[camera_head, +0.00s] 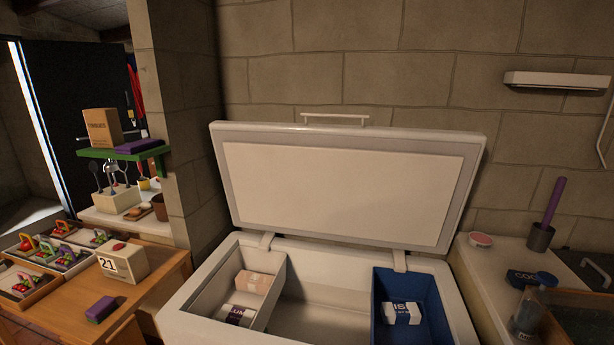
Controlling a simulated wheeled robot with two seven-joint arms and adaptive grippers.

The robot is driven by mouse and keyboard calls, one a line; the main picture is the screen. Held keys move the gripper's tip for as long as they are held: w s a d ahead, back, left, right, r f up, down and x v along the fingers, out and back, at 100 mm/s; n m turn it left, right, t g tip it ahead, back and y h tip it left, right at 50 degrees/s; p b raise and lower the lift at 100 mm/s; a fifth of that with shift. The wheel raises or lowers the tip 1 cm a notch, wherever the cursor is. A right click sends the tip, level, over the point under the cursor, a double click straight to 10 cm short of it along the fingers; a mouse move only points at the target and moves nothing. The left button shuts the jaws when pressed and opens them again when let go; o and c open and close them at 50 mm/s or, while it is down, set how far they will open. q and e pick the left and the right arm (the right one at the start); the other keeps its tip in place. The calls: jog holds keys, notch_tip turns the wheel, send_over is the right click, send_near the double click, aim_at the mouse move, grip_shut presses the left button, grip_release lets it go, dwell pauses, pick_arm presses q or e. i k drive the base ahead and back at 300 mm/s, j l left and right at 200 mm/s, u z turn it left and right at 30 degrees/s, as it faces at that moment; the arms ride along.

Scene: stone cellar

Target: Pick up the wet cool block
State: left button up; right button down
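A white chest freezer (196,318) stands open in front of me, its lid (340,190) raised against the wall. Inside it on the left, a pale bin (278,290) holds a light pinkish packet (254,282) and a white packet with dark lettering (236,315). On the right, a blue bin (383,285) holds a white block-like packet with a dark label (403,313). A purple block (101,309) lies on the wooden table at the left. I cannot tell which thing is the wet cool block; no wetness is clear. Neither gripper is in view.
The wooden table (150,285) at left bears a box marked 21 (122,262) and trays of colourful items (60,252). A pale counter (485,262) at right holds a purple-handled tool (552,205) in a dark cup and a blue-lidded jar (527,314). The freezer's middle is empty.

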aim_at(517, 280)
jog(key=k+l+z, duration=0.15)
jog(key=z, duration=1.3)
